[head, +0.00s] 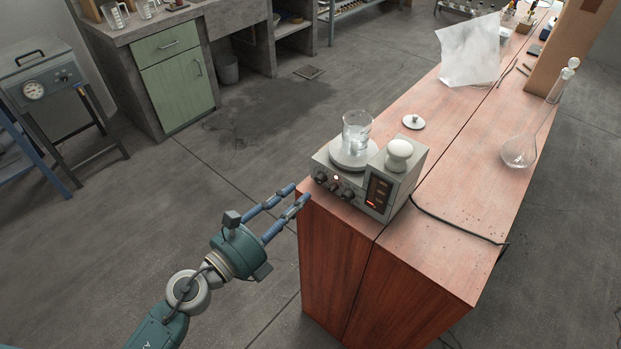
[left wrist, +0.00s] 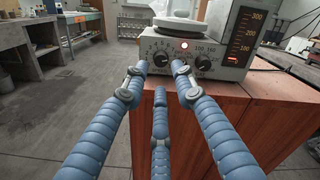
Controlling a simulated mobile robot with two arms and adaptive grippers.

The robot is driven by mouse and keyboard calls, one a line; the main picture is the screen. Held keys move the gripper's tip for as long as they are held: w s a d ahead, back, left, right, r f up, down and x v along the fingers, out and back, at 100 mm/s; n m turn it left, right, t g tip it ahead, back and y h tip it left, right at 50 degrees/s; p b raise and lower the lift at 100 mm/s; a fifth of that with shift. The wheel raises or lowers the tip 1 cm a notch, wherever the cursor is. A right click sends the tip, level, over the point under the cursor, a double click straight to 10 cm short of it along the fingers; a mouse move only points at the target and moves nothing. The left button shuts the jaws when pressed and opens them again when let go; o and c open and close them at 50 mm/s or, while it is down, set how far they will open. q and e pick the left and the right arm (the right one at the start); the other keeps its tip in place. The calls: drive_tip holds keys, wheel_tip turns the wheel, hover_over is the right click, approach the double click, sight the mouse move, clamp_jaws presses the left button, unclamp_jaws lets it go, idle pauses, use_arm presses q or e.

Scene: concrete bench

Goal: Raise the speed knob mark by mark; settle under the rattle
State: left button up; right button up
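The grey stirrer box (head: 372,177) stands at the near end of the red-brown bench, with a beaker (head: 356,130) of clear liquid on its round plate. Its front also shows in the left wrist view: a left knob (left wrist: 160,59) with a scale of small numbers, a right knob (left wrist: 203,63) with larger numbers, a lit lamp (left wrist: 184,45) between them. No label tells which is for speed. My left gripper (head: 298,193) has its blue fingers spread and empty, just short of the front; in the left wrist view the fingertips (left wrist: 159,67) flank the left knob, apparently not touching. My right gripper is out of view.
A white rounded piece (head: 399,150) sits on the box beside an orange-lit scale panel (head: 378,193). A small lid (head: 413,122) lies behind. A black cable (head: 455,226) crosses the bench. A glass flask (head: 519,151) and a clear sheet (head: 470,50) are farther off.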

sight(317, 181)
use_arm(q)
drive_tip(key=x, duration=0.5)
drive_tip(key=shift+d+p, duration=0.1)
drive_tip(key=shift+p, duration=0.3)
drive_tip(key=shift+x, duration=0.8)
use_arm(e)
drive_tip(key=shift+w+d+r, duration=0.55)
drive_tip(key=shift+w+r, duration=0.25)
use_arm(q)
drive_tip(key=shift+c, duration=0.3)
clamp_jaws()
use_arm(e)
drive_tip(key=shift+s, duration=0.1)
